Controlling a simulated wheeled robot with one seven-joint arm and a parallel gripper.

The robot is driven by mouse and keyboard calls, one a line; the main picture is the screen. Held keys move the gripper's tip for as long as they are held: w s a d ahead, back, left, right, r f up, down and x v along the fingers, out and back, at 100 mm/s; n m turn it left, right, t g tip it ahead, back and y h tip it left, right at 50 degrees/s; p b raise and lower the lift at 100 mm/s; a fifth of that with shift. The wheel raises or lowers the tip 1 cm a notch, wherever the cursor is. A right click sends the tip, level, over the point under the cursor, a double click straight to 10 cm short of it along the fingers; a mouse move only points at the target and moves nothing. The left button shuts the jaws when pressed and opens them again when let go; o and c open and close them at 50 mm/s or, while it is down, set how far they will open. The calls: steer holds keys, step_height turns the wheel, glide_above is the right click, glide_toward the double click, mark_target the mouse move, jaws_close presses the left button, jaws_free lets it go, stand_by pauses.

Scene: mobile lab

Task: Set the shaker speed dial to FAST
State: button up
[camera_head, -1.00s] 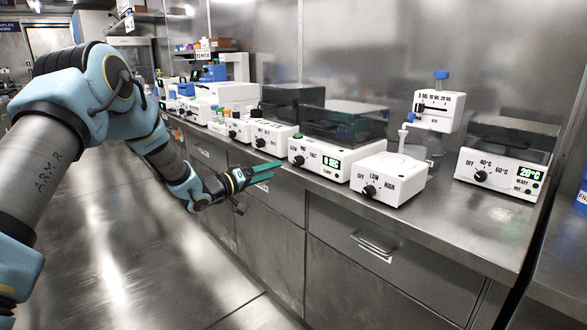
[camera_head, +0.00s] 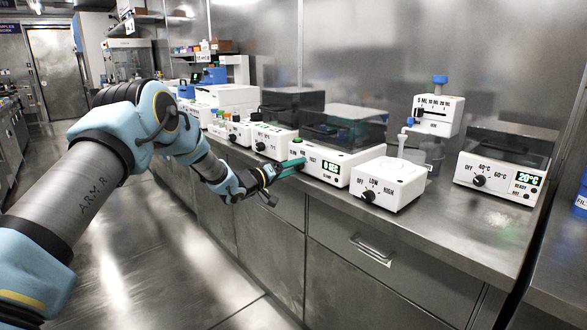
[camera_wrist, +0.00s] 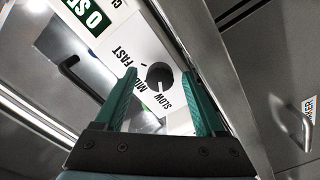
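The shaker (camera_head: 343,158) is a white box with a dark clear lid and a green "0 SEC" display (camera_head: 331,168). It stands on the steel bench. In the wrist view its black speed dial (camera_wrist: 159,75) shows with SLOW, MID and FAST printed around it. The dial's white mark appears to point to SLOW. My gripper (camera_head: 294,165) reaches the shaker's front from the left and hides the dial in the head view. In the wrist view its green fingers (camera_wrist: 158,80) are open, one on each side of the dial; contact cannot be told.
A white unit with an OFF/LOW/HIGH dial (camera_head: 388,186) stands to the right of the shaker. Farther right are a dispenser (camera_head: 434,118) and a 20°C unit (camera_head: 500,182). Another dialled unit (camera_head: 272,140) stands to the left. The aisle floor (camera_head: 130,255) is clear.

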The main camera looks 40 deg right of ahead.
jaws_close()
stand_by(0.3)
steer(key=shift+f+m+b, duration=0.1)
steer(key=shift+m+b, duration=0.2)
steer(key=shift+b, duration=0.05)
steer(key=m+b, duration=0.2)
steer(key=shift+f+m, duration=0.1)
steer(key=shift+m, duration=0.3)
steer(key=m+b, duration=0.2)
steer(key=shift+m, duration=0.3)
steer(key=m+b, duration=0.5)
steer(key=m, duration=0.1)
steer(key=shift+b, duration=0.4)
steer(key=m+b, duration=0.5)
steer(key=m, duration=0.1)
steer(key=shift+w+m+b, duration=0.1)
steer(key=shift+m+b, duration=0.25)
steer(key=shift+m, duration=0.05)
steer(key=m+b, duration=0.2)
steer(key=m, duration=0.1)
steer(key=shift+b, duration=0.4)
steer(key=shift+m+b, duration=0.75)
steer(key=shift+m, duration=0.55)
